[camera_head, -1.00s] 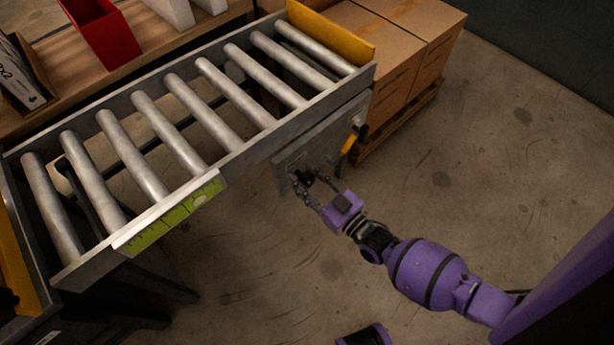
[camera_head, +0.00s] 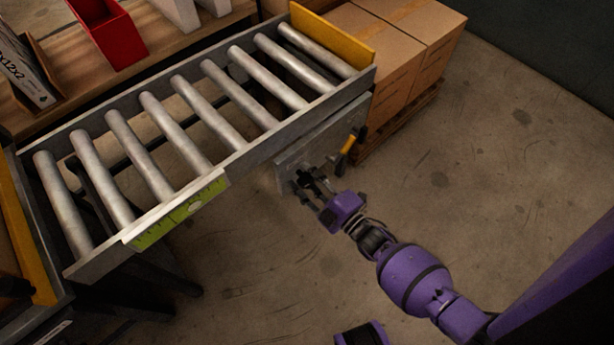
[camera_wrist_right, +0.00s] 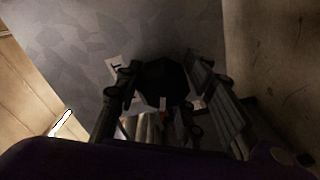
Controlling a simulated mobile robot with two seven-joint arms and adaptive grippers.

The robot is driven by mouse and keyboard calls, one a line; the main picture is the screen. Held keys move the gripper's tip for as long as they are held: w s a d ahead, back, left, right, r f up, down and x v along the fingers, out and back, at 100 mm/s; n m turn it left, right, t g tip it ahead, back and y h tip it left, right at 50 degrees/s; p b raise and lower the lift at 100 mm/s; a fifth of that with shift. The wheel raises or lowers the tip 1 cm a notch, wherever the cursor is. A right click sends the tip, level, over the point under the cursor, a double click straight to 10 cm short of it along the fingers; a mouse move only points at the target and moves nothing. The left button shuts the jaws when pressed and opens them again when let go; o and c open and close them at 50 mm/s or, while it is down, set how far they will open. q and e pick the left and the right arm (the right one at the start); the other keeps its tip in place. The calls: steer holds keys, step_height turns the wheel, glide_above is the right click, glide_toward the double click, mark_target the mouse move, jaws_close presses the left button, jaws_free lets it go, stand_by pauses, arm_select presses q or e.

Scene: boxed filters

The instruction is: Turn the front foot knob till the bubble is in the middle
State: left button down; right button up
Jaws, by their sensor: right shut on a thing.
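My right gripper (camera_head: 318,184) is at the grey plate (camera_head: 320,135) under the near side of the roller conveyor. Its fingers are shut on a dark knob (camera_wrist_right: 162,82), seen between them in the right wrist view; in the head view the fingers mostly hide it. A green level strip (camera_head: 165,224) with dark marks runs along the conveyor's near side rail. A small pale spot (camera_head: 195,207), perhaps the bubble, shows toward its right part; its exact place between the marks is too small to tell. My left gripper is not in view.
The conveyor (camera_head: 215,165) has several metal rollers and a yellow end plate (camera_head: 335,38). A yellow-and-black handle (camera_head: 347,146) sticks out just right of my right gripper. Cardboard boxes (camera_head: 405,45) stand behind on a pallet. A red bin (camera_head: 108,35) sits on the back shelf. The floor at right is clear.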

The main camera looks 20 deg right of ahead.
steer(key=n, duration=0.4)
steer(key=shift+r+n, duration=0.15)
steer(key=shift+n, duration=0.15)
steer(key=n+b, duration=0.1)
steer(key=n, duration=0.2)
steer(key=shift+a+n+b, duration=0.15)
steer(key=shift+n+b, duration=0.45)
steer(key=shift+n, duration=1)
steer(key=shift+a, duration=0.1)
steer(key=o, duration=1.1)
steer(key=shift+s, duration=0.15)
